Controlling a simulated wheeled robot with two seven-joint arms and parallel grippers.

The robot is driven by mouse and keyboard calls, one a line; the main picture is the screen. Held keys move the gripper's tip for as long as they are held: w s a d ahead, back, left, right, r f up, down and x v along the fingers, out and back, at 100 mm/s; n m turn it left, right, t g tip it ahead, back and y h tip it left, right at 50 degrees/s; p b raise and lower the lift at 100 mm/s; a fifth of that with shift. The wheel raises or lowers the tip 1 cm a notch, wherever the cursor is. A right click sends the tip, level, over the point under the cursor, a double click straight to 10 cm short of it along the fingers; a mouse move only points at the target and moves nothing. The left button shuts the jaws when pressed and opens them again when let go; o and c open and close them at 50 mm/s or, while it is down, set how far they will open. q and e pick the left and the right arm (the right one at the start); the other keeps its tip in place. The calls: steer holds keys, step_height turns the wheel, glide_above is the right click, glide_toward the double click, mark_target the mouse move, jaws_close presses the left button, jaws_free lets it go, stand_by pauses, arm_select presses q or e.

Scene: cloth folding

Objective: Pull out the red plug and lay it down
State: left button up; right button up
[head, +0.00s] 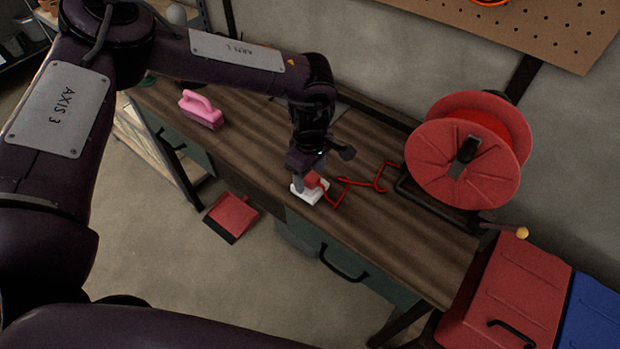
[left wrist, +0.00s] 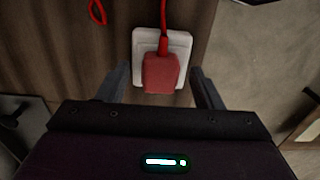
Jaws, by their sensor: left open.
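The red plug (head: 312,180) sits on the white socket (head: 307,196) near the front edge of the wooden workbench. A red cord (head: 358,183) runs from it across the bench to the right. My left gripper (head: 306,184) is right at the plug. In the left wrist view the plug (left wrist: 161,73) lies between the fingers of my left gripper (left wrist: 163,85), which are spread apart, with a gap on each side. The white socket (left wrist: 178,42) shows behind the plug. My right gripper is not in view.
A red cable reel (head: 463,165) stands at the bench's right end. A pink brush (head: 201,110) lies on the bench to the left. A red dustpan (head: 231,216) is on the floor. Red (head: 515,290) and blue (head: 592,315) boxes stand lower right.

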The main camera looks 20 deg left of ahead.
mark_target(310, 175)
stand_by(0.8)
arm_select(q)
jaws_close()
stand_by(0.4)
steer(key=shift+r, duration=0.2)
steer(key=shift+r+p, duration=2.4)
steer(key=shift+r, duration=0.4)
